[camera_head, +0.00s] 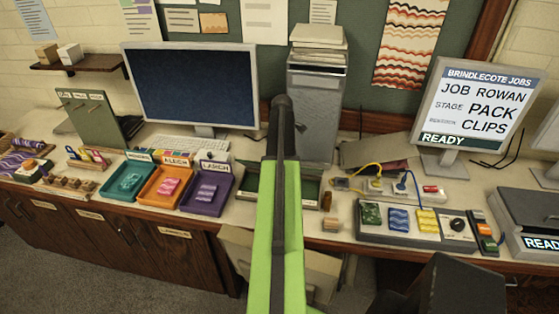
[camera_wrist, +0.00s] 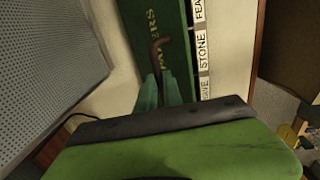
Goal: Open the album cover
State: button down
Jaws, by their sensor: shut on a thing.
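The album's dark green cover (camera_wrist: 141,35), with gold lettering partly in view, lies under my gripper in the wrist view. A brown curved tab (camera_wrist: 158,46) stands up from the cover at the tips of my gripper (camera_wrist: 160,82). The teal fingers are close together and shut on the tab. The cover looks flat, though my gripper hides part of it. In the head view, a green part that looks like the album (camera_head: 311,189) shows beside my green arm, which hides much of it. My fingertips are hidden there.
A strip of word labels (camera_wrist: 203,50) runs along the album's right side. A purple tray (camera_head: 226,196) stands left of my arm, and a grey panel with coloured pieces (camera_head: 412,238) lies to the right.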

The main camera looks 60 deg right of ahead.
jog(key=w+d, duration=0.4)
jog(key=d, duration=0.8)
jog(key=shift+w+d+r, duration=0.15)
jog(key=shift+d, duration=0.2)
jog(key=shift+d+b, duration=0.1)
jog(key=shift+b, duration=0.2)
jog(key=c, duration=1.5)
grip_release()
jog(key=shift+w+d, duration=0.1)
jog(key=shift+w+d+f, duration=0.1)
jog(key=shift+d+f, duration=0.05)
jog(key=shift+f, duration=0.15)
